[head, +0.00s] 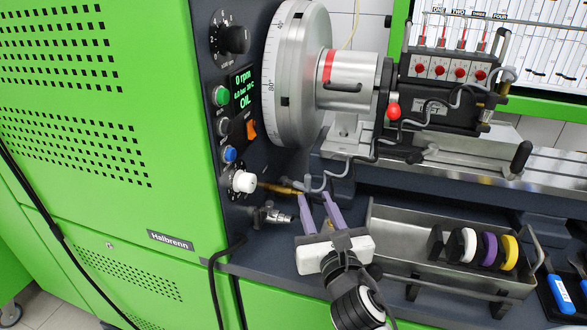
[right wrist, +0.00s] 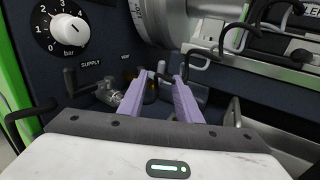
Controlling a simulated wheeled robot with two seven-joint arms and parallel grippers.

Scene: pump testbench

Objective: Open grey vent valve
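A small silver-grey valve (head: 278,216) with a short grey handle sticks out low on the dark front panel. In the right wrist view it shows as a grey metal fitting (right wrist: 131,98) below the SUPPLY and VENT labels, just left of my left-hand finger. My right gripper (head: 315,196) has two purple fingers spread apart with nothing held. It points at the panel, to the right of the valve and apart from it in the head view. In the right wrist view a brownish fitting lies behind the gap between the fingers (right wrist: 168,80). The valve's handle setting is hard to tell. My left gripper is out of view.
A metal tray (head: 400,235) with coloured discs stands right of my gripper. A black cable (head: 222,265) hangs at the left.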

